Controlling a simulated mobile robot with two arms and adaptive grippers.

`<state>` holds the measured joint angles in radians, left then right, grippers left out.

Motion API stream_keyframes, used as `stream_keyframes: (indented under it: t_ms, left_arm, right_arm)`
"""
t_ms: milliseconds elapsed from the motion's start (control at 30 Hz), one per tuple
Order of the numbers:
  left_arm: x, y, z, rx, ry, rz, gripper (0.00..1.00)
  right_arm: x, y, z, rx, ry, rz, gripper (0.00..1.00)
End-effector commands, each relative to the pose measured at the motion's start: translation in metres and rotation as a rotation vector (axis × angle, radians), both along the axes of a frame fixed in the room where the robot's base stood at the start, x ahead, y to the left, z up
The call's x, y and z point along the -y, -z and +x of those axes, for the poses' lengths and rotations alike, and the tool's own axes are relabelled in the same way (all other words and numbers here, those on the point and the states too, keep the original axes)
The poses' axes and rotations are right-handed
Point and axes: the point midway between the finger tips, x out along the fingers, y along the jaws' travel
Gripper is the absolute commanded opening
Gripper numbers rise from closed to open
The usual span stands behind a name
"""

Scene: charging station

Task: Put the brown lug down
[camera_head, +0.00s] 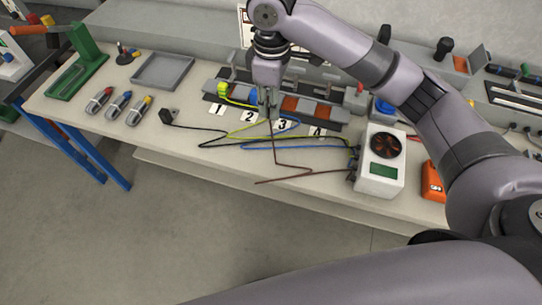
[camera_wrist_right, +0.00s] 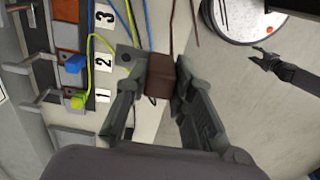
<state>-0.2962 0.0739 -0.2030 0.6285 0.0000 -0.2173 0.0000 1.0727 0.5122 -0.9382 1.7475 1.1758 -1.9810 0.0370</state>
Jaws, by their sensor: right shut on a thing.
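My right gripper (camera_head: 267,113) is above the bench, in front of the clamp fixture (camera_head: 325,112), close to number cards 2 and 3. In the right wrist view its fingers (camera_wrist_right: 158,92) are shut on the brown lug (camera_wrist_right: 160,77), a small brown block. In the head view the lug is largely hidden by the gripper. Its brown cable (camera_head: 276,150) hangs down from there and bends across the bench front. A dark shape at the right of the wrist view seems to be my left gripper (camera_wrist_right: 270,66); its jaw state is unclear.
A yellow-green lug (camera_wrist_right: 77,100) and a blue lug (camera_wrist_right: 72,62) sit in the fixture. A white charger box (camera_head: 381,165) with a fan stands at right, cables leading to it. The front-left bench is fairly clear.

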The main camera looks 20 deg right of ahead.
Motion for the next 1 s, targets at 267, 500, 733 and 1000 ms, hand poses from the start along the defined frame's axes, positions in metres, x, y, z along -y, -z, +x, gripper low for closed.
stream_keyframes:
  t_ms: [267, 500, 733, 1000]
  left_arm:
    - [-0.007, -0.006, 0.003, 0.002, -0.003, 0.009, 0.40]
    - [-0.009, -0.009, -0.013, -0.022, -0.003, 0.012, 0.40]
    - [-0.009, -0.010, -0.015, -0.025, -0.003, 0.012, 0.40]
    - [-0.008, -0.012, -0.009, -0.016, -0.001, 0.011, 0.40]
  right_arm:
    - [0.001, 0.077, -0.002, -0.007, 0.000, -0.003, 0.01]
    - [0.001, 0.125, -0.001, -0.003, -0.001, -0.002, 0.01]
    - [0.000, 0.147, -0.001, -0.002, -0.001, -0.001, 0.01]
    - [0.000, 0.178, 0.000, -0.001, -0.002, -0.001, 0.01]
